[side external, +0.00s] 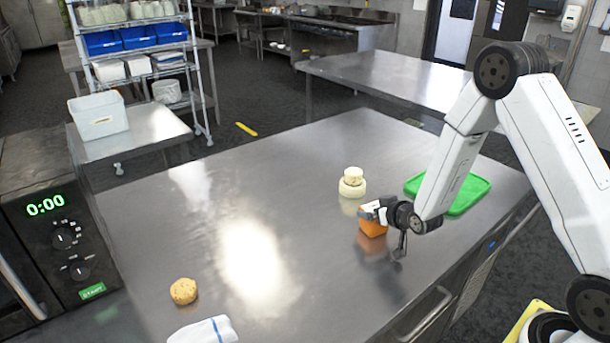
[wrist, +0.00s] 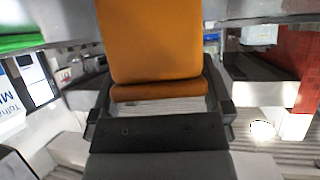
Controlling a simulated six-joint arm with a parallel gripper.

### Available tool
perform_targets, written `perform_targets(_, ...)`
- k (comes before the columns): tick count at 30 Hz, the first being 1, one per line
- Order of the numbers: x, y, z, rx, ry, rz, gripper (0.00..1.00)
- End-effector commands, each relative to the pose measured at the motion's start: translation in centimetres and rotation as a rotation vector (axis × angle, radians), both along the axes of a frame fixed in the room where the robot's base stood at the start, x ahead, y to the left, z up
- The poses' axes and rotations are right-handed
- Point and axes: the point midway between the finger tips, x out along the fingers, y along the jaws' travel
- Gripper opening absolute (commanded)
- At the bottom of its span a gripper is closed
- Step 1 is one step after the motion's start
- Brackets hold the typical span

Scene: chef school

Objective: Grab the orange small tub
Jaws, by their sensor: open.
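The orange small tub (side external: 373,229) is at the right part of the steel table, directly at the end of my arm. My gripper (side external: 372,210) is at the tub, and its light fingertips cover the tub's upper part in the side view. In the wrist view the tub (wrist: 150,42) fills the top middle, right in front of my open gripper (wrist: 158,98), with dark finger parts on both sides of its near end. I cannot tell whether the fingers touch it, and its far end is out of frame.
A green tray (side external: 466,193) lies behind my wrist. A pale stacked round item (side external: 352,183) stands just behind the tub. A round tan item (side external: 184,291) and a white cloth (side external: 203,331) are at the front left, near a microwave (side external: 60,220). The table's middle is clear.

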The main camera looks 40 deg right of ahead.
Motion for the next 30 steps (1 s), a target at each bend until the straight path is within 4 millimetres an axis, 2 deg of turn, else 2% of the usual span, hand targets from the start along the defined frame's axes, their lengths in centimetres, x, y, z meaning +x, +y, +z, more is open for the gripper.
perform_targets(11, -0.02, 0.0, 0.03, 0.0, -0.001, 0.0, 1.0)
perform_targets(12, -0.02, 0.0, 0.03, 0.0, -0.001, 0.0, 0.97)
perform_targets(17, -0.02, 0.0, 0.03, 0.0, -0.001, 0.0, 0.46)
perform_targets(18, -0.02, 0.0, 0.03, 0.0, -0.001, 0.0, 0.33)
perform_targets(20, 0.03, -0.01, 0.09, -0.001, -0.003, 0.0, 0.18)
perform_targets(30, 0.05, -0.01, 0.29, -0.001, -0.003, 0.0, 0.18)
